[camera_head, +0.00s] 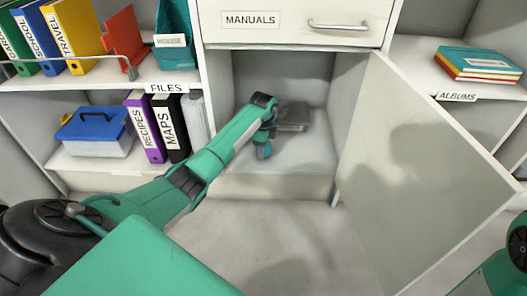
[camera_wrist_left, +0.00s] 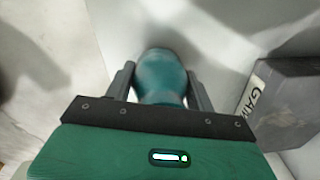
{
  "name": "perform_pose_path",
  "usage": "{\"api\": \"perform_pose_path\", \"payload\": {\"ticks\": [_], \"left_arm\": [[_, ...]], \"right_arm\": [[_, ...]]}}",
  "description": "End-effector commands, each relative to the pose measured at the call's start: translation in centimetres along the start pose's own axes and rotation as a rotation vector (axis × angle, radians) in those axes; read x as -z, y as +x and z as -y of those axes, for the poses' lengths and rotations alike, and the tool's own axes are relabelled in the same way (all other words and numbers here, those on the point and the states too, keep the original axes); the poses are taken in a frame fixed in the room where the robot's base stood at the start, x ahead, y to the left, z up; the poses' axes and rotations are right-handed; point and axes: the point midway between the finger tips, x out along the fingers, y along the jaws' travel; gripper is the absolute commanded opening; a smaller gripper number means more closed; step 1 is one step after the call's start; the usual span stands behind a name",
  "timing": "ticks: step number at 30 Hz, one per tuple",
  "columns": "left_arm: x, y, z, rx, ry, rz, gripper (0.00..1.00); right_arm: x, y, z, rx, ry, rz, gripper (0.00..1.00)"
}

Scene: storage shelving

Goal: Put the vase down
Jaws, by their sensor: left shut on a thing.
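The teal vase (camera_wrist_left: 160,75) sits between the two dark fingers of my left gripper (camera_wrist_left: 160,88) in the left wrist view, and the gripper is shut on it. In the head view my left gripper (camera_head: 266,122) reaches into the open cabinet compartment under the manuals drawer. The vase (camera_head: 264,150) shows there only in small part, low in the compartment near its floor. I cannot tell whether its base touches the floor. My right gripper is out of view.
A dark grey box (camera_head: 292,117) stands right of the vase, lettered "GAM" in the wrist view (camera_wrist_left: 290,100). The cabinet door (camera_head: 425,170) hangs open at the right. The manuals drawer (camera_head: 290,22) is above. Binders (camera_head: 70,35) and a blue-lidded case (camera_head: 95,130) are at the left.

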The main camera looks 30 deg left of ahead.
Motion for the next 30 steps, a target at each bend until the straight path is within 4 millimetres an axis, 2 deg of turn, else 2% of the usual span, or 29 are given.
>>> {"api": "perform_pose_path", "payload": {"ticks": [1,12,13,16,26,30], "left_arm": [[0.0,0.7,0.0,0.001,0.000,-0.001,0.28],[0.0,0.8,0.0,0.002,0.000,0.000,0.28],[0.0,0.9,0.0,0.001,0.000,0.000,0.57],[0.0,0.8,0.0,0.002,0.000,0.000,0.77],[0.0,0.6,0.0,0.002,0.000,0.000,0.77],[0.0,-1.1,0.1,0.003,0.000,0.000,0.77]], "right_arm": [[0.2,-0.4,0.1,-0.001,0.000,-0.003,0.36],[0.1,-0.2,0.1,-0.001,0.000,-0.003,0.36],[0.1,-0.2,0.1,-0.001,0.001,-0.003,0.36],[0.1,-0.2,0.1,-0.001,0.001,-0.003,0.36],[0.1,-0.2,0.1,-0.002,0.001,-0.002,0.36],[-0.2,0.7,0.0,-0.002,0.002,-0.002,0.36]]}}
